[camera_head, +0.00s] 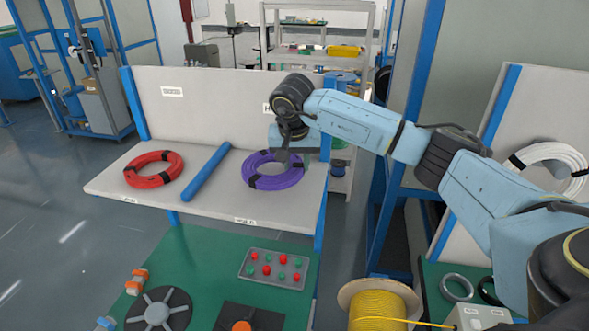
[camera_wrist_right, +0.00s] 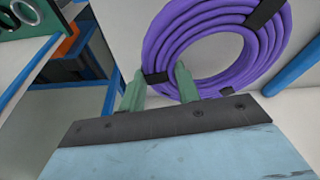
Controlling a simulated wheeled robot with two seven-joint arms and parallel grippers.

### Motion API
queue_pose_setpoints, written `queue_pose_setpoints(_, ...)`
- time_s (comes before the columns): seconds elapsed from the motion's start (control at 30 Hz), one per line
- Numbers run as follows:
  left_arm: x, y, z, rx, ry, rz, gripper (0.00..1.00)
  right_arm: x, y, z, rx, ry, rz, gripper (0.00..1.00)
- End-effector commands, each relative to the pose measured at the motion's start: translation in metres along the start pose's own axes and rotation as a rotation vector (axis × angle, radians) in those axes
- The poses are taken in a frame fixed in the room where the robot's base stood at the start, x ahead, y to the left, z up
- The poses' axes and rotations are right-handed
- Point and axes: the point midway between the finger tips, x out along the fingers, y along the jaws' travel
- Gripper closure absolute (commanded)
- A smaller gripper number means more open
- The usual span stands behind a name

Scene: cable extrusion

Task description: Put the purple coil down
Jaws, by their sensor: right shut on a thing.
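The purple coil (camera_head: 262,181) is at the right-hand section of the white shelf (camera_head: 222,205). It lies flat, on or just above the surface; I cannot tell which. My right gripper (camera_head: 284,158) comes down over its far right part and is shut on its rim. In the right wrist view the purple coil (camera_wrist_right: 228,62) has black tape bands. The green fingers of the right gripper (camera_wrist_right: 160,88) stand on either side of the coil's near rim there. My left gripper is not in view.
A blue divider bar (camera_head: 205,173) runs left of the purple coil, and a red coil (camera_head: 131,178) lies beyond it. A raised back panel (camera_head: 190,115) stands behind. Below are a green bench (camera_head: 205,255), a button panel (camera_head: 274,269) and a yellow cable spool (camera_head: 377,305).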

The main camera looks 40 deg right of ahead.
Motion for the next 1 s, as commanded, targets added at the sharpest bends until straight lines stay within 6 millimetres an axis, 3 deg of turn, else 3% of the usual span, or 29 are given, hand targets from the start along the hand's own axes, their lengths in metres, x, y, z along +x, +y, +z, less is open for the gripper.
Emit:
queue_pose_setpoints(0.17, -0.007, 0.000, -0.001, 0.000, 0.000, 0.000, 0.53, 0.023, -0.001, 0.008, -0.001, -0.002, 0.000, 1.00)
queue_pose_setpoints(0.43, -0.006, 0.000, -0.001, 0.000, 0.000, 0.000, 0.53, 0.026, -0.001, 0.008, 0.000, 0.001, -0.002, 1.00)
queue_pose_setpoints(0.47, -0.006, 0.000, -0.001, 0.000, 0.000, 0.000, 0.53, 0.026, -0.001, 0.008, -0.001, 0.000, 0.000, 0.64)
queue_pose_setpoints(0.6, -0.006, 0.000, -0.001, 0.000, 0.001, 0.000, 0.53, 0.026, -0.001, 0.008, -0.001, 0.000, 0.000, 0.46)
queue_pose_setpoints(1.0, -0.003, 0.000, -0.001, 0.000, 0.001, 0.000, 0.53, 0.016, -0.001, 0.007, 0.001, 0.002, -0.002, 0.46)
